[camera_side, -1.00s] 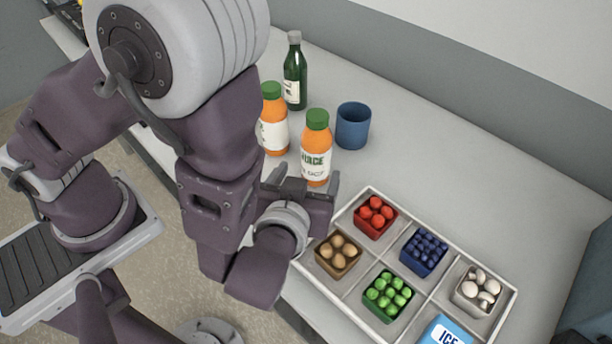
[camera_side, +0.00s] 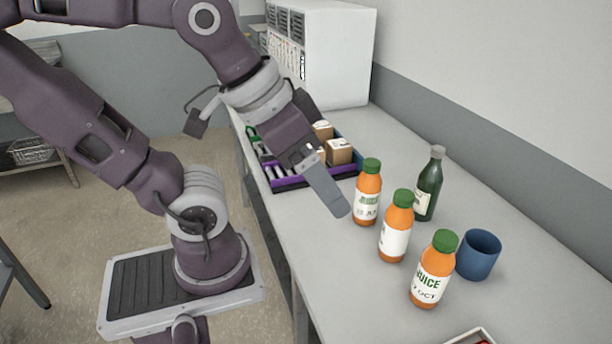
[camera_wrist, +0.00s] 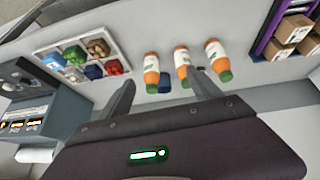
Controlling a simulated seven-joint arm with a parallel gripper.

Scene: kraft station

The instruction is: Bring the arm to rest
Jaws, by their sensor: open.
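My gripper (camera_side: 330,192) hangs over the counter between the dark crate and the juice bottles in the side view. In the wrist view its two fingers (camera_wrist: 165,92) are spread apart with nothing between them. In the side view one finger largely hides the other. Three orange juice bottles with green caps (camera_side: 367,195) (camera_side: 396,228) (camera_side: 434,272) stand upright to the right of the gripper. The wrist view shows the three bottles (camera_wrist: 182,65) beyond the fingers. Whether the finger touches the closest bottle is not clear; they look apart.
A green glass bottle (camera_side: 428,188) and a blue cup (camera_side: 478,256) stand behind the juice bottles. A dark crate with purple edging (camera_side: 290,183) holds cartons.

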